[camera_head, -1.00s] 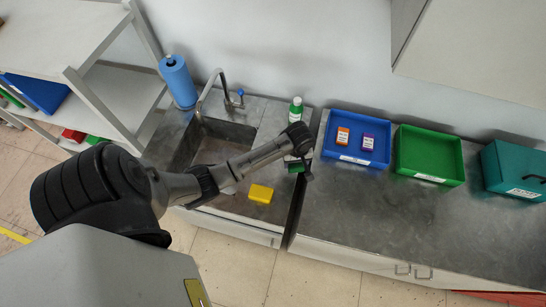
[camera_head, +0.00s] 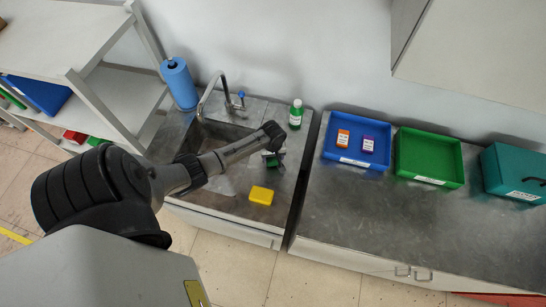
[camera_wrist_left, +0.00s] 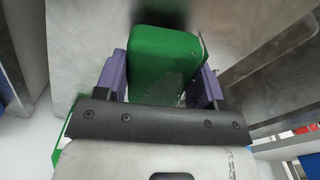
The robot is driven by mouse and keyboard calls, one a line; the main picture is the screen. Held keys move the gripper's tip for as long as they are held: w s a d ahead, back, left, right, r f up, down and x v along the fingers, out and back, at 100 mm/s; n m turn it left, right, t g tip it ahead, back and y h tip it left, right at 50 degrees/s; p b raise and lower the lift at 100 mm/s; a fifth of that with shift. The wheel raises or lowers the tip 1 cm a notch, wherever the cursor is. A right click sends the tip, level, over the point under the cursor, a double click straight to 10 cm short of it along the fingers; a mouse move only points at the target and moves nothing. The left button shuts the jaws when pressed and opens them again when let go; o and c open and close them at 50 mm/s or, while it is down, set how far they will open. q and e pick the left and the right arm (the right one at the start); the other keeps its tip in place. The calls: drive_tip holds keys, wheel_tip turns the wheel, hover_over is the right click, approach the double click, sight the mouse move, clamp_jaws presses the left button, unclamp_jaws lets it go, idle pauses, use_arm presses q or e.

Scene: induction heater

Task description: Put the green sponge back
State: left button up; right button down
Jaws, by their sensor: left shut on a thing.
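The green sponge (camera_wrist_left: 165,62) is between the two purple fingers of my left gripper (camera_wrist_left: 165,85) in the left wrist view. The gripper is shut on it. In the head view the sponge (camera_head: 272,161) shows only as a small green patch under my left gripper (camera_head: 274,160), over the counter right of the sink. My arm hides part of it. A yellow sponge (camera_head: 261,195) lies on the counter in front of it. I cannot tell whether the green sponge touches the counter. My right gripper is not in view.
The sink (camera_head: 205,140) with its faucet (camera_head: 212,92) is left of the gripper. A green bottle (camera_head: 296,113) stands behind it. A blue tray (camera_head: 357,138) with two small boxes, a green tray (camera_head: 429,157) and a teal box (camera_head: 517,172) stand on the right counter.

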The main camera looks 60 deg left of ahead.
use_arm(q)
drive_tip(key=shift+f, duration=0.8)
drive_tip(key=shift+f, duration=0.15)
drive_tip(key=o, duration=0.9)
drive_tip(key=shift+c, duration=0.2)
